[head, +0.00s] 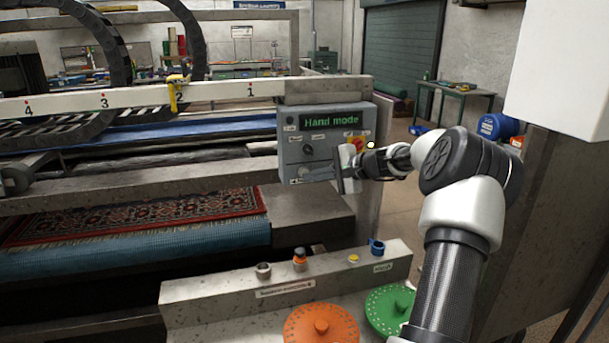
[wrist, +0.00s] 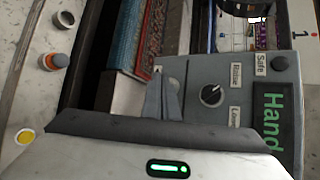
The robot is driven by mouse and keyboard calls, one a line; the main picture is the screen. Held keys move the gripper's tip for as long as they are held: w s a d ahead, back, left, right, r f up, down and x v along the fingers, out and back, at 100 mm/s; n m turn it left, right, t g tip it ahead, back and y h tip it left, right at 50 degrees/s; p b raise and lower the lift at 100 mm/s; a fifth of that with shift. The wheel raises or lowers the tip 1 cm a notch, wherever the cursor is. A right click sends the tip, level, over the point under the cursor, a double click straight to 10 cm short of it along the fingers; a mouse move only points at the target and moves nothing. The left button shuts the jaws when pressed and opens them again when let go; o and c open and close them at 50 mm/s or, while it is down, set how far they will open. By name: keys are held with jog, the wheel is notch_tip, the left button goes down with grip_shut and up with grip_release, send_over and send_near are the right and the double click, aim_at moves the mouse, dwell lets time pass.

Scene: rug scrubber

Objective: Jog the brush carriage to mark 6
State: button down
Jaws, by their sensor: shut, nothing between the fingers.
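The white rail (head: 130,97) carries numbers 4, 3, 2 and 1 from left to right in the head view; mark 6 is not in view. I cannot clearly make out the brush carriage. The grey control panel (head: 325,185) has a green display (head: 331,121) reading "Hand mode". Its black knob (wrist: 211,95) sits between labels reading Raise and Lower in the wrist view. My gripper (head: 345,182) is shut and empty in front of the panel's lower part; its fingers (wrist: 163,98) cover some of it. Contact cannot be told.
A patterned rug (head: 140,216) lies on the blue bed at left. Open floor shows right of the panel, with a green table (head: 458,91) further back.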

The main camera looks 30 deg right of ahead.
jog(key=shift+s+a+b, duration=0.2)
jog(key=shift+s+b, duration=0.35)
jog(key=shift+s, duration=0.25)
jog(key=shift+s+a+b, duration=0.2)
jog(key=shift+s+b, duration=0.4)
jog(key=shift+s, duration=0.25)
jog(key=shift+s+a+b, duration=0.2)
jog(key=shift+s+b, duration=0.35)
jog(key=shift+s, duration=0.25)
